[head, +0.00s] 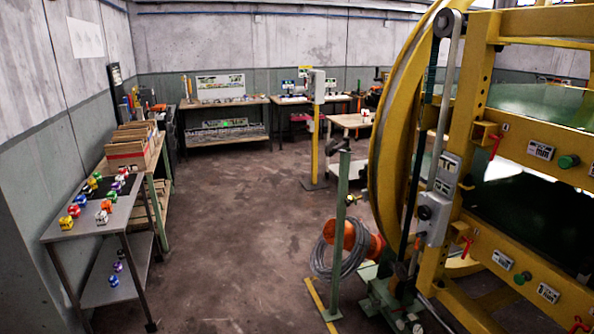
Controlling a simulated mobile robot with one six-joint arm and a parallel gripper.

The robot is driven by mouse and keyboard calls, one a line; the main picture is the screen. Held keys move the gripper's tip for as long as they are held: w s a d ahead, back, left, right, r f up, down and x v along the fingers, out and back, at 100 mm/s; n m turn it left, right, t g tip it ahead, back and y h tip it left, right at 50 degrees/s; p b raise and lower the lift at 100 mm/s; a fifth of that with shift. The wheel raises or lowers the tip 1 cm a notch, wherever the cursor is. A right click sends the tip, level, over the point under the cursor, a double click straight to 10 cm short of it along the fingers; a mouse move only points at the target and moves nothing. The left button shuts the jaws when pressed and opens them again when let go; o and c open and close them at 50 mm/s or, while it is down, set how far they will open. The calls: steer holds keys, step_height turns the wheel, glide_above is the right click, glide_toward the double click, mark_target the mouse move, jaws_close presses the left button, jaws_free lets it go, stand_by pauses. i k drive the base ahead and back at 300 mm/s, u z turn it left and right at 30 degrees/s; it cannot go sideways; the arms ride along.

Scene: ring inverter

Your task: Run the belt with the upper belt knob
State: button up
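The yellow ring inverter machine (478,110) fills the right side of the head view. An upper green knob (568,161) sits on its upper cross beam, beside a small white label plate (540,150). A lower green knob (522,278) sits on the lower beam. A grey control box (437,205) on the upright carries a black knob (424,212). The label text is too small to read, so I cannot tell which knob is the upper belt knob. Dark green belt surfaces (540,104) show between the beams. My gripper is not in view.
A grey table (70,222) with several small coloured items stands at the left. Workbenches (225,102) line the back wall. A green post (341,220) with a coiled hose (335,262) stands left of the machine. The middle floor (240,230) is clear.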

mark_target(369, 100)
steer(key=z, duration=0.3)
steer(key=i, duration=0.85)
steer(key=z, duration=0.25)
